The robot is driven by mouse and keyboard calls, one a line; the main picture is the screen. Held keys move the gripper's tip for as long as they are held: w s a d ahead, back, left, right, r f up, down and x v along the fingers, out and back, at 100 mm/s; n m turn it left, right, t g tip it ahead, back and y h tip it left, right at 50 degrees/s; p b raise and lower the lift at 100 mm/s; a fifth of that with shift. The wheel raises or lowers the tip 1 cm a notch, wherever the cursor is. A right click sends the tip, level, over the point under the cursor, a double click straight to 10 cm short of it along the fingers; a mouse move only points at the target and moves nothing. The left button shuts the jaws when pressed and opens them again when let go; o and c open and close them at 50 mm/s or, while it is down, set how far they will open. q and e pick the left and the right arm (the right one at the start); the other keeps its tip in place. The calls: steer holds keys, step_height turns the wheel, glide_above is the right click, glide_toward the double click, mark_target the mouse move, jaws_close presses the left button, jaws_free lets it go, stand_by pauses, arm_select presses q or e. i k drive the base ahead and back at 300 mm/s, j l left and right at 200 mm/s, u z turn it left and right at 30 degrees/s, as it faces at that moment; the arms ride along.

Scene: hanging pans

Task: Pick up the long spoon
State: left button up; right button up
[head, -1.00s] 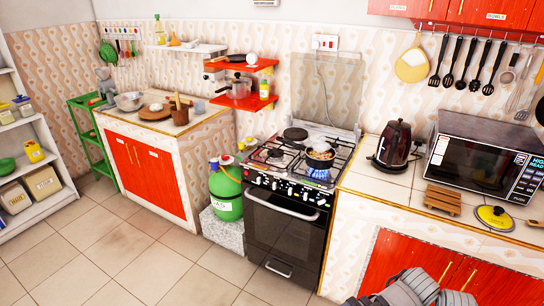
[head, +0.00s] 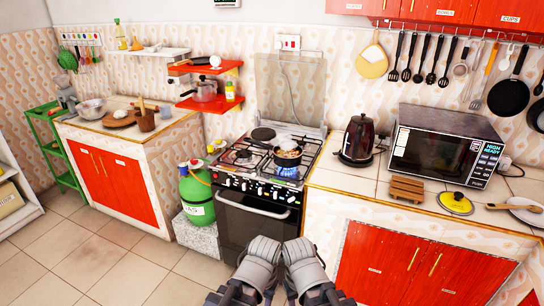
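Several long-handled utensils hang in a row from the rail below the red wall cabinets. They include black-handled ones such as the one with a dark head (head: 421,76), a round strainer (head: 461,70) and a long one with an orange-tan handle (head: 491,58). A wooden-looking long handle (head: 513,207) lies at the right end of the counter by a pale plate. I cannot tell which is the long spoon. Two grey parts of my arms show at the bottom centre, side by side, far from the rail. No gripper fingers can be made out, and nothing is seen held.
A microwave (head: 445,148), kettle (head: 358,138), wooden trivet (head: 406,189) and yellow-rimmed lid (head: 455,203) stand on the right counter (head: 345,180). A pan (head: 287,155) sits on the lit stove. Black pans (head: 509,97) hang at right. The tiled floor at left is clear.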

mark_target(535, 209)
steer(key=z, duration=1.65)
